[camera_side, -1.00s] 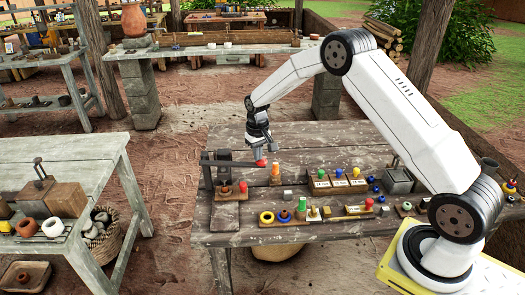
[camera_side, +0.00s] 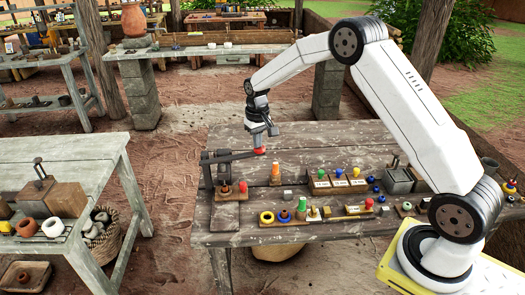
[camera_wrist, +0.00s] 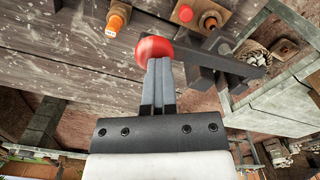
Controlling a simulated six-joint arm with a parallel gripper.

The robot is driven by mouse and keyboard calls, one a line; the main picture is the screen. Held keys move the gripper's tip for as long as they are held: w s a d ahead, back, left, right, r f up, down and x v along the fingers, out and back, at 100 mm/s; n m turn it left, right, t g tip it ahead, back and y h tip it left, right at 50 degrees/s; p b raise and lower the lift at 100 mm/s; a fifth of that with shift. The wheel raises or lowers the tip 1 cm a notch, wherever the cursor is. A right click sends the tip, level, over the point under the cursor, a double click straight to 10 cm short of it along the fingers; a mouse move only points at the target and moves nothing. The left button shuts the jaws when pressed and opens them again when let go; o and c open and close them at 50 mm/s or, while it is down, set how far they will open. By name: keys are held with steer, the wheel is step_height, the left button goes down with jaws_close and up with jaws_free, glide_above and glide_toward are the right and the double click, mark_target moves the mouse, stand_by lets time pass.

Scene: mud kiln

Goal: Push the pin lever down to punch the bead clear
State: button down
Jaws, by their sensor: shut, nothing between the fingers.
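The pin lever (camera_side: 228,157) is a dark bar on an upright post, ending in a red knob (camera_side: 259,151). It slopes slightly up toward the knob. My gripper (camera_side: 262,145) is shut and empty, pointing down just above the knob. In the wrist view the shut fingertips (camera_wrist: 160,62) meet the knob (camera_wrist: 154,49) in the picture; whether they touch it is unclear. Below the bar, a wooden base (camera_side: 229,196) carries a copper-coloured piece (camera_side: 226,190) and a small red ball (camera_side: 243,186). I cannot tell whether this ball is the bead.
An orange-capped bottle (camera_side: 276,171) stands right of the lever. Several coloured pieces on wooden strips (camera_side: 337,185) fill the right of the wooden table (camera_side: 300,140). The table is clear behind the lever. Another table (camera_side: 100,150) stands at left.

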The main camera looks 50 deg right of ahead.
steer(key=shift+r, duration=3.7)
steer(key=shift+s+a, duration=0.1)
steer(key=s+a+f+n+t, duration=0.1)
steer(key=s+a, duration=0.4)
steer(key=s, duration=0.7)
steer(key=s+a+f+n+t, duration=0.1)
steer(key=s+a, duration=0.5)
steer(key=s, duration=0.7)
steer(key=shift+f+n+t, duration=0.3)
steer(key=shift+f+n, duration=0.2)
steer(key=shift+f, duration=0.25)
